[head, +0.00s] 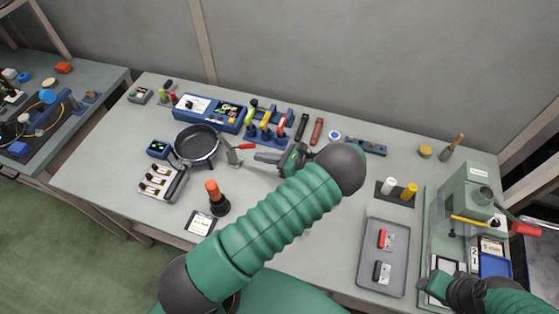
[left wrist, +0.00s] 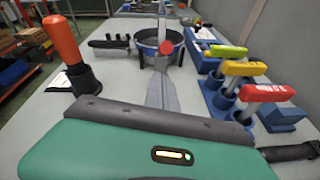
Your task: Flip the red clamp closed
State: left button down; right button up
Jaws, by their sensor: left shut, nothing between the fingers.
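The red-handled clamp (head: 233,157) stands on the table just right of the black pan (head: 196,145). Its red handle (head: 246,146) points right, roughly level, toward my left gripper. In the left wrist view the handle's red end (left wrist: 166,47) shows in front of the pan (left wrist: 150,42), above the fingertips. My left gripper (head: 258,157) is shut and empty, its tips just right of the clamp; a gap or contact is hard to tell. The fingers (left wrist: 160,92) also show in the left wrist view. My right gripper (head: 432,286) is at the lower right, its fingers unclear.
An orange-handled tool (head: 213,193) stands upright in front. A grey tray (head: 371,278) and a green press (head: 466,195) are to the right. Table between tool and tray is hidden partly by my arm.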

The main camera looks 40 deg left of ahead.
pick_arm(q)
jog(key=a+r, duration=0.1)
jog(key=a, duration=0.1)
notch_tip(320, 180, up, 9)
jog(key=t+h+p, duration=0.3)
jog(key=h+p, duration=0.6)
jog(key=p, duration=0.7)
send_over(241, 146)
jog(key=shift+d, duration=0.35)
jog(key=shift+a+p, duration=0.3)
jog(key=shift+p, duration=0.15)
jog(key=shift+s+a+p, duration=0.25)
jog(key=shift+a+p, duration=0.1)
jog(key=shift+a, duration=0.2)
jog(key=shift+s+a+r, duration=0.15)
jog(key=shift+a+r, duration=0.2)
jog(key=shift+a, duration=0.05)
pick_arm(e)
jog(key=w+v, duration=0.2)
jog(key=v, duration=0.7)
jog(key=w+r+v, duration=0.1)
jog(key=w+v, duration=0.1)
jog(key=v, duration=0.7)
jog(key=shift+d, duration=0.25)
